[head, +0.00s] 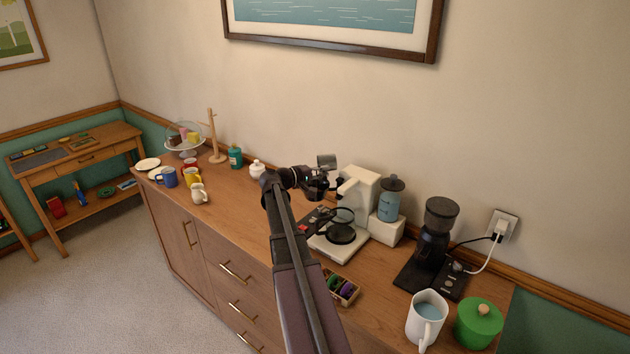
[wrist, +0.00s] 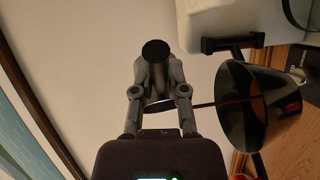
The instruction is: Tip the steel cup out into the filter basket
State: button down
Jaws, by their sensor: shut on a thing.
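My gripper (head: 318,184) is above the sideboard, to the left of the white coffee machine (head: 360,188). It is shut on the small grey steel cup (head: 327,161), which shows at the gripper's upper right in the head view. In the wrist view my gripper (wrist: 158,92) has both fingers around a grey shape with a dark round end; the cup's contents cannot be seen. The black cone-shaped filter basket (wrist: 257,108) is right of the fingers in the wrist view, apart from them. In the head view the basket (head: 342,214) is a dark ring above the machine's round black plate.
A white mug (head: 426,320), a green pot (head: 479,323) and a small box (head: 341,287) are in front. Mugs (head: 168,177) and plates are at the left. The sideboard's middle left is clear.

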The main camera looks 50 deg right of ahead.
jog(key=shift+a+h+b, duration=0.1)
jog(key=shift+h+b, duration=0.2)
jog(key=shift+b, duration=0.15)
jog(key=shift+w, duration=0.1)
jog(key=shift+b, duration=0.3)
jog(key=shift+a+n+h+b, duration=0.1)
jog(key=shift+n+h+b, duration=0.3)
jog(key=shift+h+b, duration=0.2)
jog(key=shift+r, duration=0.1)
jog(key=shift+w+g+b, duration=0.1)
jog(key=shift+g+b, duration=0.2)
jog(key=shift+h, duration=0.3)
jog(key=shift+b, duration=0.3)
